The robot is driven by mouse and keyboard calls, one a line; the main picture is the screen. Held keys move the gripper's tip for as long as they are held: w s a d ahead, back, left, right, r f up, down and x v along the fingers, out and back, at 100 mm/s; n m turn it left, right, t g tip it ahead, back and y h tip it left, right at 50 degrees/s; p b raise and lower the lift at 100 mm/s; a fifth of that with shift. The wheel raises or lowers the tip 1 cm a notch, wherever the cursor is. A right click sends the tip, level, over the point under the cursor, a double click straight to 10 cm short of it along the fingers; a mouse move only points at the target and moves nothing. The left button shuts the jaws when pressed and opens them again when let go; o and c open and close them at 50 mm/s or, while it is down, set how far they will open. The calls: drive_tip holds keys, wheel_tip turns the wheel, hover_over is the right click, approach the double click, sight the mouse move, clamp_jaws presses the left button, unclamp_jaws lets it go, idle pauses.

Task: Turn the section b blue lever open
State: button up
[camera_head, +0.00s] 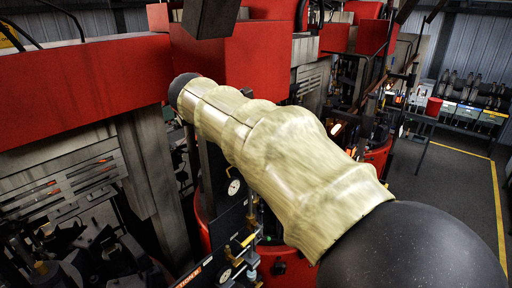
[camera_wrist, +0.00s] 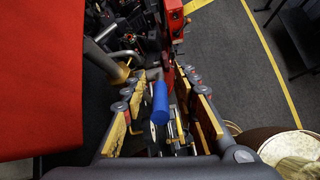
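The blue lever (camera_wrist: 160,103) shows in the wrist view as a short blue cylinder-shaped handle near the middle. My gripper (camera_wrist: 162,84) is open, with its yellow-padded fingers to the left and right of the lever. Gaps show between the lever and both fingers, and I see no contact. How deep the lever sits between the fingers is hard to tell. In the head view my arm, in a pale cover, hides the lever and the gripper.
A dark panel with pressure gauges (camera_head: 234,187) stands below my arm. Red machine housings (camera_head: 80,85) fill the left, with a large red surface (camera_wrist: 40,80) close left of my gripper. Grey floor (camera_head: 450,185) with a yellow line is open at right, before a bench (camera_head: 465,115).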

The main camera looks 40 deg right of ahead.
drive_tip(key=v, duration=1.2)
drive_tip(key=shift+c, duration=0.4)
